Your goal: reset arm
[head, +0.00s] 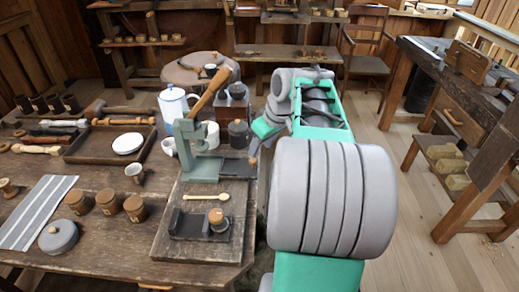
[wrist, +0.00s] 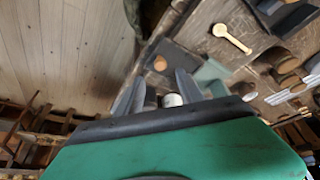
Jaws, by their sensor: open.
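My gripper (wrist: 160,84) shows in the wrist view with its two grey fingers apart and nothing held between them. In the head view my green and grey arm rises at the right of the workbench (head: 100,215), and its links hide most of the gripper. The arm's far end is beside the right edge of the bench, near the green press (head: 200,150). In the wrist view a white mug (wrist: 172,100) shows beyond the fingers, apart from them.
The press stands on a wooden board with a wooden spoon (head: 206,197) and a dark holder. A white pot (head: 175,105), a tray (head: 82,150) and several brown cups are to the left. A second bench (head: 450,80) is at right, with open floor (head: 415,225) between.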

